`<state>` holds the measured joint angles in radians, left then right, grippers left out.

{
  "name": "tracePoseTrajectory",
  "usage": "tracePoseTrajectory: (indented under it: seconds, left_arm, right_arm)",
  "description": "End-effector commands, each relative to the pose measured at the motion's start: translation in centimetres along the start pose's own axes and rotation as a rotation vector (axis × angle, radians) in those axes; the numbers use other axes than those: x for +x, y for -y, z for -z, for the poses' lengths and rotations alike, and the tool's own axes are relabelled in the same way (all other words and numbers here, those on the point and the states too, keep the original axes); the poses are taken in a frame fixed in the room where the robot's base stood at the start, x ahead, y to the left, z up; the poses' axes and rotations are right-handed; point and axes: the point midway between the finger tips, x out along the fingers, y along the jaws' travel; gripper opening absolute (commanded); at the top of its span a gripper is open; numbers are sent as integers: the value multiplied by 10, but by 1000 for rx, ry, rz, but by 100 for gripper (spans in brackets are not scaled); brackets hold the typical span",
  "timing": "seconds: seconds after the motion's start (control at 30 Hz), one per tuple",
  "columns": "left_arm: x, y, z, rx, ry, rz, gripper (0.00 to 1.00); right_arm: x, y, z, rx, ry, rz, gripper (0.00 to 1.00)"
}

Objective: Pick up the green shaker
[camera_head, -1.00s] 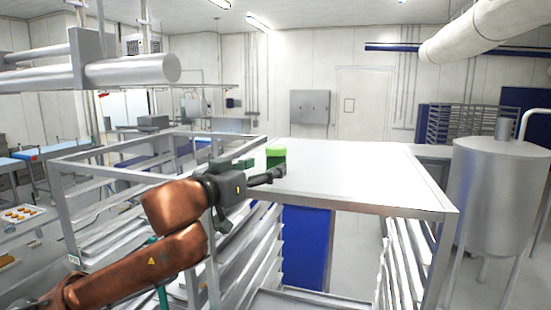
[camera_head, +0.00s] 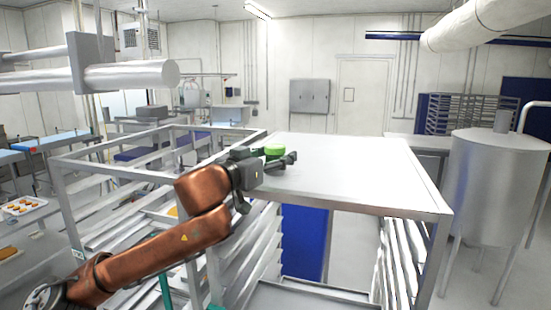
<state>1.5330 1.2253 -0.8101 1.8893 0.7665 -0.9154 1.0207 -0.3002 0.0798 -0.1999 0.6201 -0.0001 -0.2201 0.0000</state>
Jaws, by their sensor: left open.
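The green shaker (camera_head: 274,149) stands near the left end of the white table top (camera_head: 345,170). My left gripper (camera_head: 277,158) is open. Its dark fingers are at the shaker, one reaching across in front of it. I cannot tell whether they touch it. My right gripper is not in view.
A steel tank (camera_head: 495,185) stands to the right. Trays sit on rails below the table top. The table top right of the shaker is clear.

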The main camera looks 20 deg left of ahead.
Motion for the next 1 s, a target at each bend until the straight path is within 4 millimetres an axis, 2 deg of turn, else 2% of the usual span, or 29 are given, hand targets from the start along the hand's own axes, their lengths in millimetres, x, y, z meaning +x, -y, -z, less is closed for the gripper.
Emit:
tracePoseTrajectory:
  seconds: [0.13, 0.83, 1.0]
  left_arm:
    - [0, 0, 0, 0, 0, 0, 59]
    - [0, 0, 0, 0, 0, -1, 11]
    - [0, 0, 0, 0, -1, -1, 11]
  right_arm:
    - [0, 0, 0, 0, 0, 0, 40]
    - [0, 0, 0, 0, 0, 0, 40]
    - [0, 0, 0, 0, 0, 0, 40]
